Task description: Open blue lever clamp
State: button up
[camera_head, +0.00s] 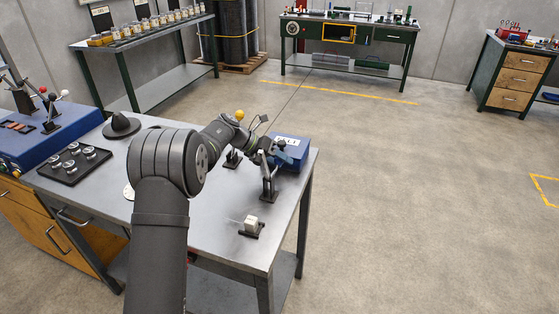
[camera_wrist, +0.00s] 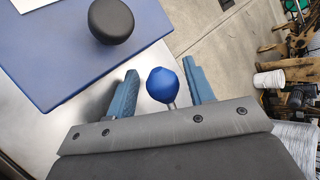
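In the wrist view, the blue ball knob (camera_wrist: 162,85) of a lever sits between the two blue fingers of my gripper (camera_wrist: 160,70). A gap shows on both sides, so the fingers are open and not pressing on it. A short thin metal stem runs down from the knob behind the gripper's edge. In the head view, my gripper (camera_head: 263,146) is over the far right part of the metal workbench (camera_head: 215,217). There the blue knob cannot be made out. A lever clamp (camera_head: 268,186) stands just below my gripper; the blue lever's base is hidden or unclear.
A black ball knob (camera_wrist: 111,21) is close by, above a blue box (camera_wrist: 75,50). That box (camera_head: 291,152) stands behind the clamp. A yellow knob (camera_head: 239,115) rises left of my gripper.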

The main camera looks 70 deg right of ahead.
jog(key=shift+r, duration=0.1)
jog(key=v, duration=1.7)
jog(key=shift+w, duration=0.2)
jog(key=x, duration=1.7)
jog(key=shift+s, duration=0.25)
jog(key=shift+w, duration=0.1)
